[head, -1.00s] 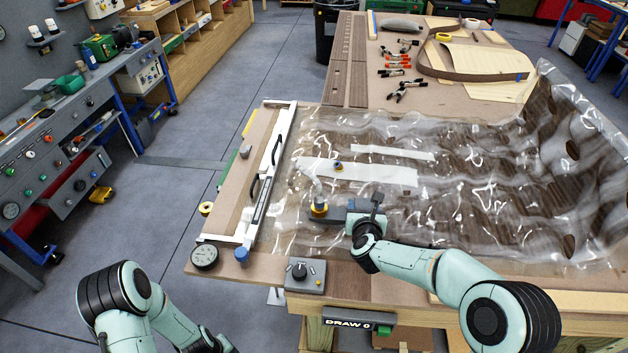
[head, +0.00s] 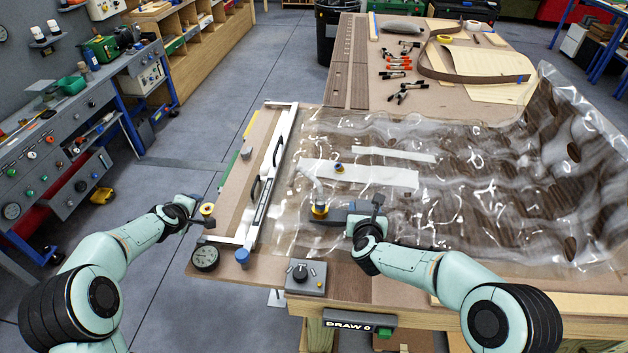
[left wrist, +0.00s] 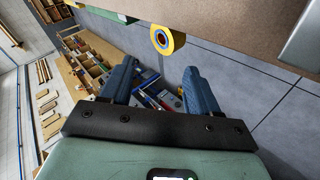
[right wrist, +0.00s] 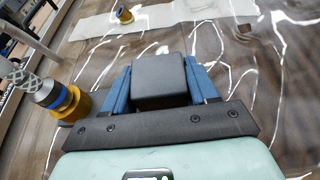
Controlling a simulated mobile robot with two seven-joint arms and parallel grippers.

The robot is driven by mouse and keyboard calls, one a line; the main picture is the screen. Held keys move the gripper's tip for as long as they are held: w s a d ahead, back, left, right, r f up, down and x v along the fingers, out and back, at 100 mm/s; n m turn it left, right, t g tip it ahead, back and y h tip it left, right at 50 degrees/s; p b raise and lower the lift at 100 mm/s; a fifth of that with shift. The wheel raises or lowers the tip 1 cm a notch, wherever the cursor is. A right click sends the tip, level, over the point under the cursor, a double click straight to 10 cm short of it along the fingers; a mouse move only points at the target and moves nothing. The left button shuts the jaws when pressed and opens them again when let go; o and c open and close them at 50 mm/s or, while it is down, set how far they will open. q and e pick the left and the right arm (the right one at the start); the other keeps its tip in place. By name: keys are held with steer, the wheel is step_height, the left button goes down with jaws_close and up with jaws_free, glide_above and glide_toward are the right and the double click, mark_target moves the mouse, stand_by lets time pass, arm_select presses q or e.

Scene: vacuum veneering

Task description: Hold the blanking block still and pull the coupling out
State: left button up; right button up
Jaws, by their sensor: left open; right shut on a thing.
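The dark grey blanking block (head: 335,216) lies on the clear film over the table. My right gripper (head: 374,210) is shut on its raised block; the right wrist view shows that block (right wrist: 160,82) between the blue fingers. The coupling, with a yellow collar (head: 320,209) and a pale hose, stands at the block's left end. It also shows at the left of the right wrist view (right wrist: 68,100), and its lower end is hidden. My left gripper (head: 195,208) is open and empty off the table's left edge, well left of the coupling.
A yellow roll (head: 207,209) sits at the table's left edge, close to my left gripper. A control box (head: 305,278) is at the front.

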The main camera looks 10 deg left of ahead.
arm_select(q)
steer(key=w+d+r+m+t+h, duration=0.2)
steer(key=w+d+r, duration=0.1)
steer(key=d+r, duration=0.5)
steer(key=w+d+r+m+t+h, duration=0.1)
steer(key=w+d+r+m+h, duration=0.2)
steer(key=d+r, duration=0.5)
steer(key=w+d+r+m+t+h, duration=0.15)
steer(key=w+d+r, duration=0.3)
steer(key=d, duration=0.75)
steer(key=m+g, duration=0.7)
steer(key=m, duration=0.3)
glide_above(319, 197)
steer(key=f, duration=0.2)
steer(key=f+y, duration=0.1)
steer(key=f, duration=0.1)
steer(key=shift+w+d, duration=0.15)
steer(key=shift+d, duration=0.2)
steer(key=s+a+m+g+y, duration=0.1)
steer(key=s+m+g+y, duration=0.1)
steer(key=s+g+y, duration=0.15)
steer(key=shift+n+t+h, duration=0.25)
steer(key=shift+t+h, duration=0.15)
steer(key=shift+h, duration=0.1)
steer(key=x, duration=1.1)
steer(key=shift+s+a+f, duration=0.15)
steer(key=shift+a+f, duration=0.1)
steer(key=shift+f, duration=0.3)
